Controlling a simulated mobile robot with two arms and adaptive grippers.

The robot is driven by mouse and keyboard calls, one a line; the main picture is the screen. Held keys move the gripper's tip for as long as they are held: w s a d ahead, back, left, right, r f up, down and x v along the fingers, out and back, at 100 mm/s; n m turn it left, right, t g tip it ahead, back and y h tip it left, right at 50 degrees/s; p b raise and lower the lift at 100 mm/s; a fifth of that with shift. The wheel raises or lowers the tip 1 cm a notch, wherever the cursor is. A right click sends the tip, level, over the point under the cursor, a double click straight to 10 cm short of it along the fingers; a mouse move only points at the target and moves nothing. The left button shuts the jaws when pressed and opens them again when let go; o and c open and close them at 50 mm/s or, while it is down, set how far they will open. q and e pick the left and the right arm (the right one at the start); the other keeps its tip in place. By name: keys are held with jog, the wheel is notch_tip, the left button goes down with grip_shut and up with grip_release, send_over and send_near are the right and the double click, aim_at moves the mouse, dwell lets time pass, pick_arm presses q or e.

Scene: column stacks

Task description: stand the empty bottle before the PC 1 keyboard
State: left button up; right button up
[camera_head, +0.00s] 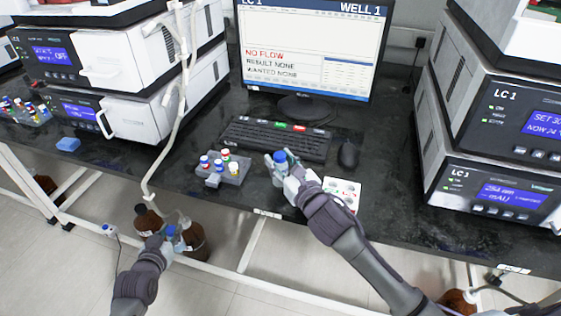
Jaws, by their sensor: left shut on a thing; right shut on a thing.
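The black keyboard (262,139) lies on the dark bench in front of the monitor. My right gripper (281,167) is at the keyboard's front edge, shut on a small blue-capped bottle (280,157). The fingers hide most of its body, so I cannot tell whether it is empty or touching the bench. My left gripper (172,241) is low, below the bench's front edge, beside a brown bottle (197,244). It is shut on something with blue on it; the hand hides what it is. Another brown bottle (148,219) stands just behind.
A grey rack (237,177) of colour-capped vials stands left of my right gripper. A mouse (348,154) and white card (343,189) lie to the right. Instrument stacks flank the bench. A pale tube (168,128) hangs down to the brown bottles. The monitor (315,45) reads NO FLOW.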

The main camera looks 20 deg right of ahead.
jog(key=o, duration=0.8)
jog(key=shift+o, duration=0.2)
jog(key=shift+r, duration=0.2)
jog(key=v, duration=1)
jog(key=shift+s+f, duration=0.15)
jog(key=shift+s, duration=0.15)
jog(key=shift+s+d, duration=0.15)
jog(key=shift+s, duration=0.55)
